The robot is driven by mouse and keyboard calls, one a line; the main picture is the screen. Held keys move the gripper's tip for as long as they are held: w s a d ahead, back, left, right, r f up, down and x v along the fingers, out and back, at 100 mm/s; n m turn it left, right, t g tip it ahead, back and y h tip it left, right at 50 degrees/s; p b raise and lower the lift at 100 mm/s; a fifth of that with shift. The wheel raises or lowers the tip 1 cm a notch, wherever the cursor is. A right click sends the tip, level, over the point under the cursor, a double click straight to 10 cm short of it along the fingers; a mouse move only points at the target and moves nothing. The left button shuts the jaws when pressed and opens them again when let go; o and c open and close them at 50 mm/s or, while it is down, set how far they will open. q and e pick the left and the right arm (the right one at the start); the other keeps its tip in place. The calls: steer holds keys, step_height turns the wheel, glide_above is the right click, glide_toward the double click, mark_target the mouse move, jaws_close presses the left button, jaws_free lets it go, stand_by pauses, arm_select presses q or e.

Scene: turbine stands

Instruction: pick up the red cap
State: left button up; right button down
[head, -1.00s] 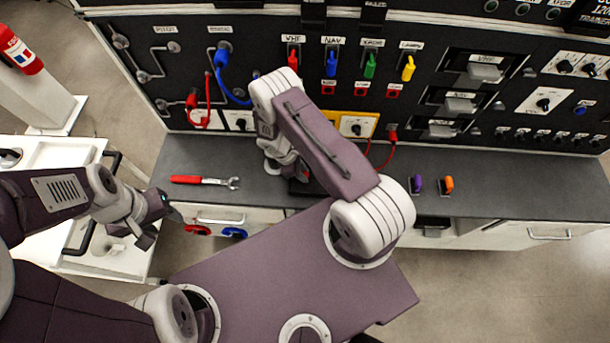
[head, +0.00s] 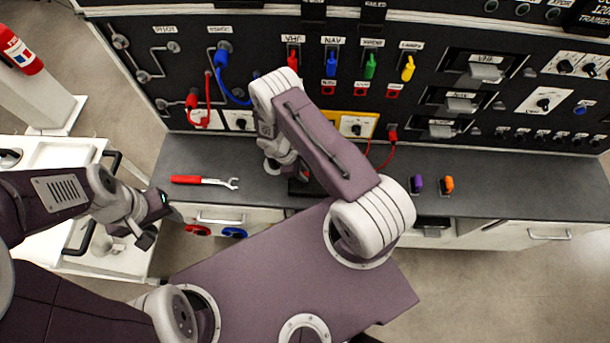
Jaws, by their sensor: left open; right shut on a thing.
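A red ring-shaped piece (head: 197,230), which may be the red cap, shows low at the bench front beside a blue one (head: 234,232). My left gripper (head: 160,213) is open and empty, a little left of the red piece and apart from it. My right gripper (head: 290,180) is mostly hidden behind its own arm over the middle of the bench top. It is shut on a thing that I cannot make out.
A red-handled wrench (head: 204,181) lies on the grey bench top (head: 490,185). Purple (head: 417,185) and orange (head: 447,184) plugs stand to the right. The panel (head: 290,20) behind carries levers, knobs and cables. A white cart (head: 55,150) stands at left. The bench's right end is clear.

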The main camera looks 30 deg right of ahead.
stand_by(0.4)
steer(key=shift+r, duration=0.5)
step_height(320, 180, up, 3)
steer(key=shift+w+r+b, duration=0.1)
steer(key=shift+b, duration=0.45)
steer(key=s+d+r+b, duration=0.2)
steer(key=s+r, duration=0.5)
steer(key=s, duration=0.4)
steer(key=shift+s+d+b, duration=0.3)
steer(key=shift+d+b, duration=0.05)
steer(key=shift+b, duration=0.3)
steer(key=c, duration=2.1)
jaws_free()
steer(key=shift+f, duration=0.1)
jaws_close()
